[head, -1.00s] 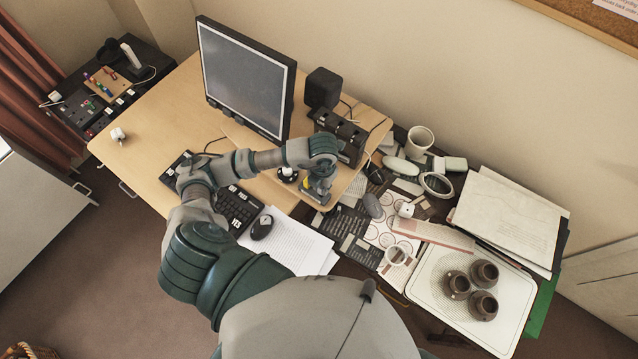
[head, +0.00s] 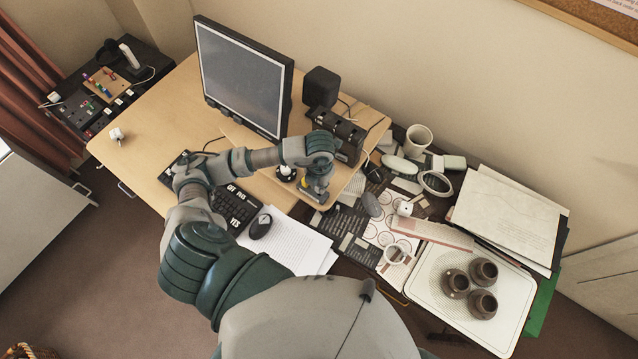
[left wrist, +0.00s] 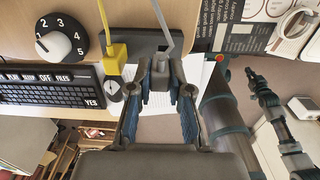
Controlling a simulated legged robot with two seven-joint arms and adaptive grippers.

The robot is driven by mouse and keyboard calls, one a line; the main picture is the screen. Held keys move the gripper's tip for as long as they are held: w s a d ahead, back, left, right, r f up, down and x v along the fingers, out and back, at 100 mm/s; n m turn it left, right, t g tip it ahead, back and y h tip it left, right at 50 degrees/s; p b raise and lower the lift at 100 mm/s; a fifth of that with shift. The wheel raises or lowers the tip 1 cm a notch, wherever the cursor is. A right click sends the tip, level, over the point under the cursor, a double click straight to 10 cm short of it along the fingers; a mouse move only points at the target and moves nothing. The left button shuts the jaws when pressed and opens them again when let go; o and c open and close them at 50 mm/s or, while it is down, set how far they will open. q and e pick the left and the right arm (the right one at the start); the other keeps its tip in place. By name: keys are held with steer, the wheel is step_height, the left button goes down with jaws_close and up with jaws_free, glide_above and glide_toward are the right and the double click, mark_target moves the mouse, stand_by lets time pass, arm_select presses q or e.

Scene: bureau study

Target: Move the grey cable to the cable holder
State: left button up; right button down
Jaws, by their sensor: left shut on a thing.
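In the left wrist view the grey cable (left wrist: 164,26) runs down from the top edge to a grey plug (left wrist: 160,74). My left gripper (left wrist: 160,86) is shut on this plug, with one finger on each side. The plug is in front of a dark grey block (left wrist: 145,40), possibly the cable holder; I cannot tell whether they touch. A yellow cable's plug (left wrist: 115,58) stands at the block's left part. In the head view my left gripper (head: 316,190) is low at the desk's front edge, and the grey cable is hard to make out. My right gripper is not in view.
A numbered dial (head: 286,173) and a keyboard (head: 236,208) are left of the gripper. The monitor (head: 243,78) and a black box with slots (head: 338,132) stand behind. A cluttered dark table (head: 413,140) is to the right.

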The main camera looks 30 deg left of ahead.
arm_select(q)
steer(key=shift+d, duration=0.15)
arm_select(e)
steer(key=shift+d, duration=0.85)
arm_select(q)
steer(key=shift+a, duration=0.2)
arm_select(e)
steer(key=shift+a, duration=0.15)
arm_select(q)
steer(key=shift+d, duration=0.2)
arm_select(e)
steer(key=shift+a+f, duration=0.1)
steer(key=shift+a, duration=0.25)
arm_select(q)
steer(key=shift+f+b, duration=0.3)
steer(key=shift+b, duration=0.1)
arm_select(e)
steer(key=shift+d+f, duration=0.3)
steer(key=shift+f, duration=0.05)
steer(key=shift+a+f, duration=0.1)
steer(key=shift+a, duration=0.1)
arm_select(q)
steer(key=shift+f+b, duration=0.8)
steer(key=shift+f, duration=0.1)
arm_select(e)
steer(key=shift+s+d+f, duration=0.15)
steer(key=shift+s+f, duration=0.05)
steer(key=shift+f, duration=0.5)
